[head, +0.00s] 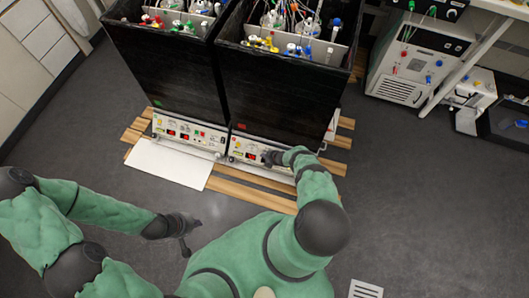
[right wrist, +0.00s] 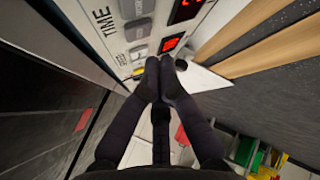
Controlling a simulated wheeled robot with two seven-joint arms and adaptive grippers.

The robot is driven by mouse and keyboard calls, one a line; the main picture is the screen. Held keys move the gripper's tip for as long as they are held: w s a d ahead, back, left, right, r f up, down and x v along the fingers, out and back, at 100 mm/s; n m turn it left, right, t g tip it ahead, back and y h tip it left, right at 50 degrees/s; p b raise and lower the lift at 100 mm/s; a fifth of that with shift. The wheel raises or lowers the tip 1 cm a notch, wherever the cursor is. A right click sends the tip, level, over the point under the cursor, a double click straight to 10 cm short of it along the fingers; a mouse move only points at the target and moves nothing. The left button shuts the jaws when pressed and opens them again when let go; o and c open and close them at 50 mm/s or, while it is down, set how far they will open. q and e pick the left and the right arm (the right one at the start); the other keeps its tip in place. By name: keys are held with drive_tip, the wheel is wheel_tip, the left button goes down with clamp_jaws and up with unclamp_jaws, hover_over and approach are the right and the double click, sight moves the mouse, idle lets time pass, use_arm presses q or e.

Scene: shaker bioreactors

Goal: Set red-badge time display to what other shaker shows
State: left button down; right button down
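The red-badge shaker is the right one of two dark boxes; its red badge (head: 242,126) sits above a white control panel (head: 236,154) with small red displays. The other shaker has a green badge (head: 158,103) and a panel (head: 160,125) with lit red displays; its digits are too small to read. My right gripper (head: 270,157) is at the red-badge panel, hiding part of it. In the right wrist view its fingertips (right wrist: 160,62) are together, close to the panel near the TIME label (right wrist: 103,18), grey buttons (right wrist: 137,30) and red display (right wrist: 171,43). My left gripper (head: 187,226) hangs over the floor.
The shakers stand on wooden slats (head: 250,184) with a white sheet (head: 168,163) in front of the left one. A white instrument (head: 415,65) and a table stand at the right. White cabinets (head: 40,45) line the left. The floor in front is open.

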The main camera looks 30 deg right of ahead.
drive_tip(key=s+a+r+p, duration=0.1)
drive_tip(key=p, duration=0.1)
drive_tip(key=s+a+r+p, duration=0.1)
drive_tip(key=shift+a+r+p, duration=0.1)
drive_tip(key=shift+r+p, duration=0.2)
drive_tip(key=shift+p, duration=0.05)
drive_tip(key=shift+w, duration=0.1)
idle(0.7)
drive_tip(key=a+r+m+g+y, duration=0.25)
drive_tip(key=a+r+m, duration=1)
drive_tip(key=r, duration=0.65)
drive_tip(key=s+a+r+m+g, duration=0.2)
drive_tip(key=s+a+r+m, duration=0.2)
drive_tip(key=s+r, duration=0.6)
drive_tip(key=s+a+r+m+g+p, duration=0.1)
drive_tip(key=s+a+r+m+g, duration=0.2)
drive_tip(key=s+r, duration=0.8)
drive_tip(key=s+a+h, duration=0.1)
drive_tip(key=s+a, duration=0.1)
drive_tip(key=shift+a+m, duration=0.35)
